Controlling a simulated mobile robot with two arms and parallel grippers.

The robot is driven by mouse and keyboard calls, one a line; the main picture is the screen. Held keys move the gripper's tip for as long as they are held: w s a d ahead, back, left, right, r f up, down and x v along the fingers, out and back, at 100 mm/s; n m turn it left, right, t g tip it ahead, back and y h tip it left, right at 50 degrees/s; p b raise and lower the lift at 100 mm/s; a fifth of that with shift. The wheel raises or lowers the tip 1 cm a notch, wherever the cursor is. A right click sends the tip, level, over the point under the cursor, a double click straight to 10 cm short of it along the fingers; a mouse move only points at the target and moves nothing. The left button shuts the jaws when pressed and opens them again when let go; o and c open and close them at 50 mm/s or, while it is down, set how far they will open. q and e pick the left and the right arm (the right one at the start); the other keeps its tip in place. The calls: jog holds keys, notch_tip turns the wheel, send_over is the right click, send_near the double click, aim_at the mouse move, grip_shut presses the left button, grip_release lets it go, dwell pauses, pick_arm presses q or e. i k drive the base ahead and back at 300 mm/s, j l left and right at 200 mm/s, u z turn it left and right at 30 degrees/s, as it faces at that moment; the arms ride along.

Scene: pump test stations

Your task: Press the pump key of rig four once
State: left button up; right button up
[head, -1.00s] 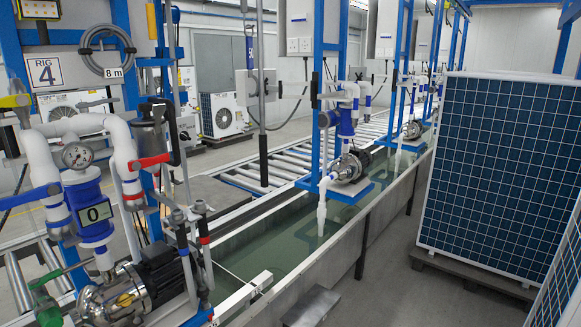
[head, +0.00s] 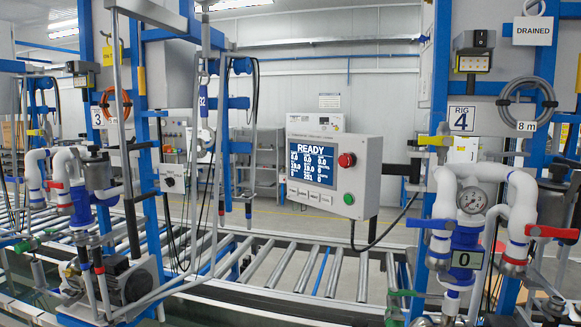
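The rig four sign (head: 462,118) is on the blue frame at the right. Left of that frame, a grey control box (head: 332,170) faces me. Its blue screen (head: 312,164) reads READY above rows of numbers. A row of small pale keys (head: 311,194) is below the screen; their labels are too small to read, so I cannot tell which is the pump key. A red button (head: 346,160) and a green button (head: 348,198) are on its right side. Rig four's counter (head: 467,259) shows 0. Neither of my grippers is in view.
A roller conveyor (head: 290,268) runs between me and the control box. Rig three, with its sign (head: 97,116) and pump (head: 125,280), stands at the left.

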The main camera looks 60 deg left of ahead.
aim_at(293, 190)
jog(key=u, duration=1.6)
